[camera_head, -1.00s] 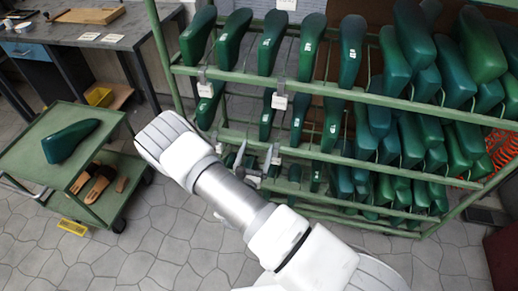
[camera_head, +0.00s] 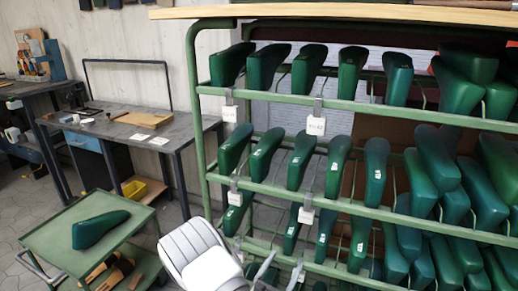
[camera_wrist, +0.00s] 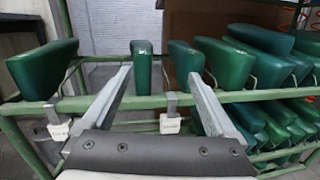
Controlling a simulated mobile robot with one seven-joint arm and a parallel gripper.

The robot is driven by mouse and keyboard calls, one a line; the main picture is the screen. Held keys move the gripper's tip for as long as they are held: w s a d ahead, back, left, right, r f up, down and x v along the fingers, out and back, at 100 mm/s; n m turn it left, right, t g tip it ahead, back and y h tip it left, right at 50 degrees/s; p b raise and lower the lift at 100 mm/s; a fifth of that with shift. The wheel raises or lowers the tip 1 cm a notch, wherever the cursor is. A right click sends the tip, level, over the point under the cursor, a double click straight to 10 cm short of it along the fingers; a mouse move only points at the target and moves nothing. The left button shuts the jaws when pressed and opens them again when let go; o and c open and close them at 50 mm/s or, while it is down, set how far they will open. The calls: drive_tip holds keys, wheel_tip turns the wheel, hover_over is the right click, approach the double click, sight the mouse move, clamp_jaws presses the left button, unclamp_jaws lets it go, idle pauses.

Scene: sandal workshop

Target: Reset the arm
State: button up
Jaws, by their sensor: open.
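My arm (camera_head: 200,255) shows at the bottom middle of the head view, in front of the lower left part of the green rack. My gripper (camera_wrist: 163,80) shows in the wrist view with its two grey fingers wide apart and nothing between them. Beyond the fingers are a green rack rail (camera_wrist: 110,103) and several green shoe lasts, one of them (camera_wrist: 142,68) seen between the fingertips. In the head view the gripper's fingers (camera_head: 280,270) are partly cut off by the bottom edge.
The green rack (camera_head: 350,108) with rows of green lasts fills the right. A green cart (camera_head: 60,240) at lower left carries one green last (camera_head: 98,229) on top and sandals (camera_head: 105,270) below. A grey workbench (camera_head: 120,130) stands behind it. White tags (camera_head: 315,126) hang from the rails.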

drive_tip(key=s+d+r+m+g+h, duration=0.3)
drive_tip(key=s+d+r+m+g, duration=0.1)
drive_tip(key=d+r+m+g, duration=0.3)
drive_tip(key=s+d+r+m+g+h, duration=0.3)
drive_tip(key=d+r+m+g, duration=0.3)
drive_tip(key=r+m, duration=0.15)
drive_tip(key=s+r+m+g+y, duration=0.2)
drive_tip(key=s+r+m+y, duration=0.25)
drive_tip(key=s, duration=0.25)
drive_tip(key=s+r+m+g+y, duration=0.2)
drive_tip(key=s+r+m+y, duration=0.15)
drive_tip(key=s+m, duration=0.2)
drive_tip(key=s+a+r+m+t+y, duration=0.5)
drive_tip(key=s+a+r+t+y, duration=0.1)
drive_tip(key=r+y, duration=0.1)
wheel_tip(320, 180, up, 26)
drive_tip(key=p, duration=2.5)
drive_tip(key=shift+a+y, duration=0.3)
drive_tip(key=shift+a, duration=0.1)
drive_tip(key=shift+f, duration=0.15)
